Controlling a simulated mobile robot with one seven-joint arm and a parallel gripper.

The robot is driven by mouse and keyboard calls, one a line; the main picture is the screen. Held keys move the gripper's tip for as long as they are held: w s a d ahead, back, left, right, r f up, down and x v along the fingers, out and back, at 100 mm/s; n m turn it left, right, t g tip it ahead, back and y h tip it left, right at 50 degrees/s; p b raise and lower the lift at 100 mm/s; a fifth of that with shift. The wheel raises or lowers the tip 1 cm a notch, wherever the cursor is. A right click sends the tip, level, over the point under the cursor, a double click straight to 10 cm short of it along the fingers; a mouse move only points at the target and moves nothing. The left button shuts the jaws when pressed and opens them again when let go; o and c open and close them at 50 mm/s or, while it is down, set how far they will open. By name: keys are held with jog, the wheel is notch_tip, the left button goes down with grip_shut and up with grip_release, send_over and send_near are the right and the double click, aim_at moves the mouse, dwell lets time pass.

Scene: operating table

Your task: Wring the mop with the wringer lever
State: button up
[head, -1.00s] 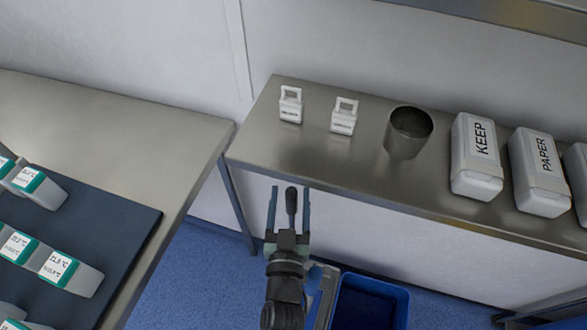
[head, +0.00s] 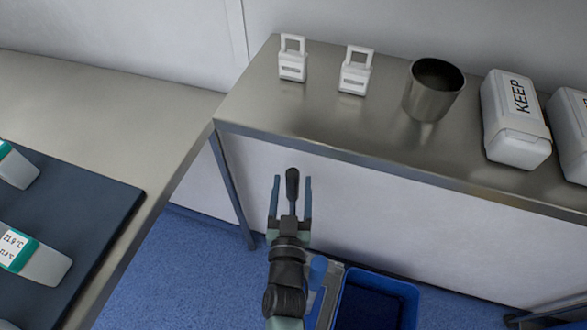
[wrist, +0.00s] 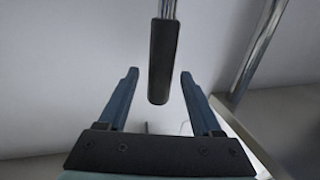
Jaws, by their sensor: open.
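The wringer lever shows as a dark grip (head: 292,184) between my gripper's fingers in the head view. In the wrist view the black lever grip (wrist: 163,62) hangs from a shiny metal rod, between and beyond the two fingertips. My gripper (head: 291,184) is open, with a blue finger on each side of the grip; in the wrist view the gripper (wrist: 158,75) shows gaps on both sides, so it is not closed on it. The blue mop bucket (head: 372,302) stands on the floor below right, partly cut off. The mop itself cannot be made out.
A steel shelf table (head: 330,148) runs behind the gripper, carrying two white tags, a metal cup (head: 434,92) and white boxes such as the KEEP box (head: 514,118). A steel table (head: 172,150) with a dark mat stands left. Blue floor between is open.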

aim_at(293, 169)
jog(key=shift+w+d+b, duration=0.1)
jog(key=shift+w+b, duration=0.2)
jog(key=shift+w, duration=2.2)
grip_shut()
